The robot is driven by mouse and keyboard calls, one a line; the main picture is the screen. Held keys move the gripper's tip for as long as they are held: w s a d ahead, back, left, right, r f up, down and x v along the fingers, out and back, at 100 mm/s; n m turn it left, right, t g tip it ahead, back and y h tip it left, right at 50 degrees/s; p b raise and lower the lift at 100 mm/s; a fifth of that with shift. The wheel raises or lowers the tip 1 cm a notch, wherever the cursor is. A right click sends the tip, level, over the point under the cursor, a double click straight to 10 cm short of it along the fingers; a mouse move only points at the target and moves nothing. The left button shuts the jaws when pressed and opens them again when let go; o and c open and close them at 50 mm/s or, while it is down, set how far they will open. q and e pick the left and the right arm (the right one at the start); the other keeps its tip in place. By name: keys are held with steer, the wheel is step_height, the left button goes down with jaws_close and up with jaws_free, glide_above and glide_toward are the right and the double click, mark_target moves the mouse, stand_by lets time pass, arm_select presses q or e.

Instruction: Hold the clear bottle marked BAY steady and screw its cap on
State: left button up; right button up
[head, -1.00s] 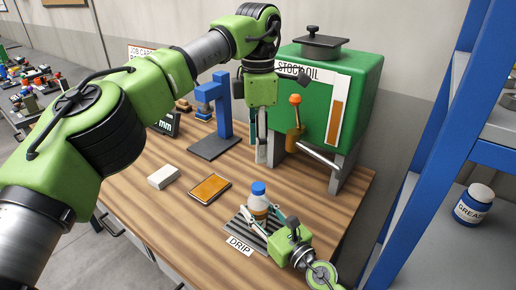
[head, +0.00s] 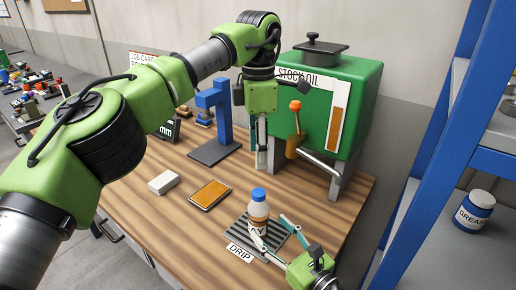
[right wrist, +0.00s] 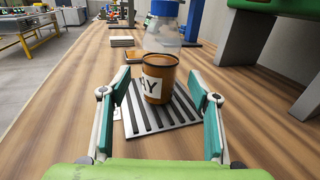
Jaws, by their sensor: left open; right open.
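The clear bottle (head: 258,212), with amber liquid in its lower part, stands upright on the slatted drip tray (head: 276,236). In the right wrist view the bottle (right wrist: 158,84) shows a white label whose visible letters end in "Y". The blue cap (head: 258,194) is on top of the bottle; how tight it sits cannot be told. My right gripper (head: 268,226) is open and empty, its fingers spread on the near side of the bottle. My left gripper (head: 262,160) is open and empty, pointing down in front of the green oil tank, above and behind the bottle.
The green stock oil tank (head: 345,90) stands at the back right with an orange-knobbed lever (head: 295,125). A blue shelf post (head: 440,140) rises at right.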

steer(key=v, duration=0.5)
